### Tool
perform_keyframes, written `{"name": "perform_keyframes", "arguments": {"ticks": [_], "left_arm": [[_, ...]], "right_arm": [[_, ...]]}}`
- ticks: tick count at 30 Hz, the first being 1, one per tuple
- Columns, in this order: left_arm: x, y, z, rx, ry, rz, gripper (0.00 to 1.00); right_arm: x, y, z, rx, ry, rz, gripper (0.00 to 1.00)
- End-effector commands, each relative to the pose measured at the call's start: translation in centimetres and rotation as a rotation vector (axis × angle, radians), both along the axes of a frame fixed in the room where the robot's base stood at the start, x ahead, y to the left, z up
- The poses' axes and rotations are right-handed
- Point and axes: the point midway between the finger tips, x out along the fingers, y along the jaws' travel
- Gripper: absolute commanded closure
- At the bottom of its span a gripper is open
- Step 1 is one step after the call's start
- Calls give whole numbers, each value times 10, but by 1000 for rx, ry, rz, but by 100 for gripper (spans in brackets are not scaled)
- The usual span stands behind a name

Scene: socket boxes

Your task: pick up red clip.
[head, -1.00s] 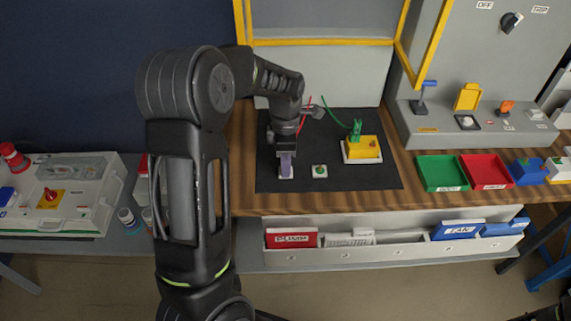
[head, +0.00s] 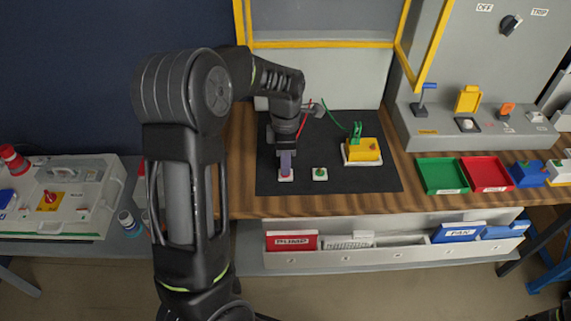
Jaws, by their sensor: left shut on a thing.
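My left gripper (head: 286,165) points down over a small white block with a red top (head: 286,176) on the dark mat (head: 300,187). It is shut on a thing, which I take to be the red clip. The clip itself is hidden by the wrist and fingers. A red wire (head: 304,122) runs down behind the wrist toward it. I cannot tell whether the fingertips touch the block. A green clip (head: 356,133) stands on a yellow box (head: 361,151), with a green wire leading to it. My right gripper is not in view.
A white block with a green top (head: 320,174) sits just right of the gripper. Green (head: 442,176) and red (head: 486,172) trays lie right of the mat. A yellow-framed panel (head: 320,41) stands behind. The mat's front right is clear.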

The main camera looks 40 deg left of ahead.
Motion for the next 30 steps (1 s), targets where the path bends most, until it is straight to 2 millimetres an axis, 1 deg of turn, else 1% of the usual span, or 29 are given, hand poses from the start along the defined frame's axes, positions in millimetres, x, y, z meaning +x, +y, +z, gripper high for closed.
{"name": "perform_keyframes", "arguments": {"ticks": [9, 12, 14, 18, 30], "left_arm": [[2, 0, 59, 1, -7, 0, 100], [1, 0, 75, 1, -4, 0, 100], [1, 0, 82, 1, -4, 1, 100], [0, 0, 89, 0, -2, 0, 100], [0, 0, 89, 0, -1, 0, 100]], "right_arm": [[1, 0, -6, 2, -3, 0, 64], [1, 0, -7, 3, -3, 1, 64], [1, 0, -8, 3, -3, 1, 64], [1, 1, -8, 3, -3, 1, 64], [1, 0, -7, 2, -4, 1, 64]]}}
